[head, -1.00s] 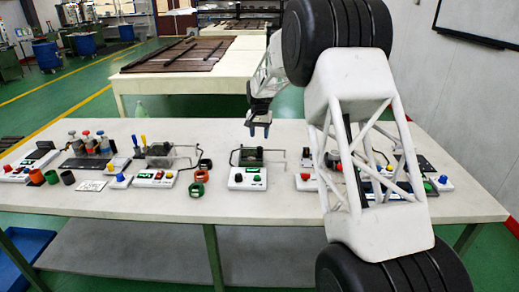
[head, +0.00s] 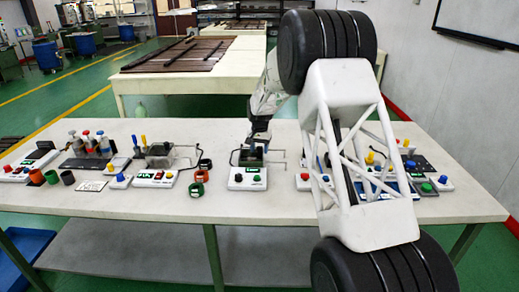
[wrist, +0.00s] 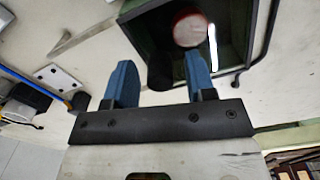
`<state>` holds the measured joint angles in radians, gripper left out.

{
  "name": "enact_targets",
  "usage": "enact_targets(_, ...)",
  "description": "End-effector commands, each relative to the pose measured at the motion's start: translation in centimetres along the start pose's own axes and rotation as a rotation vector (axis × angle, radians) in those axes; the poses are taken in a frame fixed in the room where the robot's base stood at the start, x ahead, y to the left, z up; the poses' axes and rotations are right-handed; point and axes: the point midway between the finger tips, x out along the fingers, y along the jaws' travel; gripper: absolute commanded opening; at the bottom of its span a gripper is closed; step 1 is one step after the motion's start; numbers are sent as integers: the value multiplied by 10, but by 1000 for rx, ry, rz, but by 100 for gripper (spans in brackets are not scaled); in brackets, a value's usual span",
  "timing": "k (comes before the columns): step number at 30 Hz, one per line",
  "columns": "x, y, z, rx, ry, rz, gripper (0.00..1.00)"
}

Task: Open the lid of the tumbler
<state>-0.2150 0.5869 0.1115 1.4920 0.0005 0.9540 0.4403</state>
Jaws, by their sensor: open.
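The tumbler (head: 248,180) is a white base with a red and a green button and a small display, carrying a dark box with a bent wire beside it. In the wrist view the box (wrist: 238,35) has a dark green edge, with a round red-and-white thing inside it or reflected on top. A dark rounded piece (wrist: 160,74) projects at its near edge, between my fingers; I cannot tell if it is the lid's handle. My gripper (head: 257,141) is open and low over the box. In the wrist view (wrist: 160,82) its blue fingers straddle the dark piece, apparently without gripping it.
A similar white unit (head: 155,180) stands to the left. Bottles (head: 102,145) and cups stand further left. More button units (head: 430,186) stand right, partly behind my arm. The table front (head: 270,208) is clear.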

Motion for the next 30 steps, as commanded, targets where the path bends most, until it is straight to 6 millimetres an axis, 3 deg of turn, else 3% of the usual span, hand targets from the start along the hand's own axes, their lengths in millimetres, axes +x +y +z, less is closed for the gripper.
enact_targets(4,0,0,0,0,0,0,50)
enact_targets(14,0,0,0,0,0,0,0)
enact_targets(23,0,6,-2,0,1,0,0)
enact_targets(30,0,45,-11,1,3,-1,0)
